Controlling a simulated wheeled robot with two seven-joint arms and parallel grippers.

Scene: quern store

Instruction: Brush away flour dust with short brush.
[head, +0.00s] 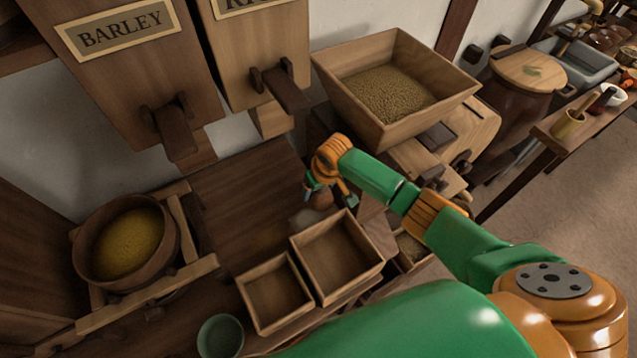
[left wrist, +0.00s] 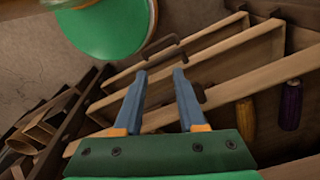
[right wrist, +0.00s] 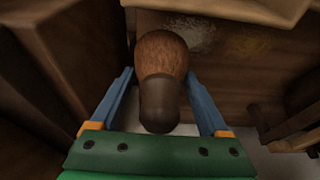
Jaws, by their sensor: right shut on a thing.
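The short brush (right wrist: 161,55) has brown bristles and a dark, stubby handle. It sits between the fingers of my right gripper (right wrist: 159,76), its bristles pointing away from the wrist. In the head view the right gripper (head: 327,190) holds the brush (head: 321,200) low over the dark wooden bench, just behind the square trays. Pale flour dust (head: 304,218) lies on the bench beside the brush; it also shows as a whitish patch in the right wrist view (right wrist: 196,34). My left gripper (left wrist: 162,73) is open and empty near wooden drawer-like fronts; the head view does not show it.
Two empty wooden trays (head: 337,257) (head: 274,293) stand at the bench front, with a green cup (head: 220,337) nearby. A round sieve of yellow meal (head: 126,240) is at left. A grain hopper (head: 394,92) and the barley bin (head: 125,60) stand behind.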

